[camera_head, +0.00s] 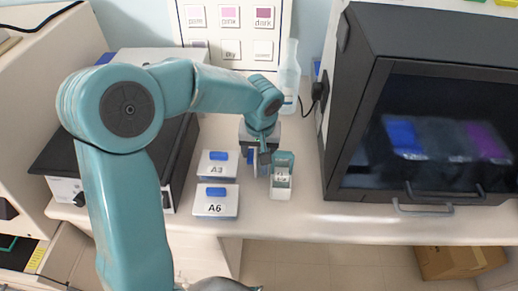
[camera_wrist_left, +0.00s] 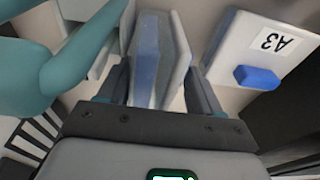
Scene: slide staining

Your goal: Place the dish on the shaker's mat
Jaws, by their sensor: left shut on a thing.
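My left gripper (camera_head: 258,160) is shut on a dish (camera_head: 249,157), which shows a blue part in the head view. In the left wrist view, the held dish (camera_wrist_left: 150,60) is a pale and blue slab between the fingers of the left gripper (camera_wrist_left: 160,85), seen edge-on; its label is hidden. Whether it touches the counter I cannot tell. The shaker's black mat (camera_head: 61,151) tops a white-fronted device at the left, partly hidden behind my left arm. My right gripper is out of view.
White lidded dishes A3 (camera_head: 217,170) and A6 (camera_head: 215,207) lie left of the gripper. A teal-and-white container (camera_head: 282,182) stands close on its right. A bottle (camera_head: 289,75) is behind. A black cabinet (camera_head: 430,45) fills the right.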

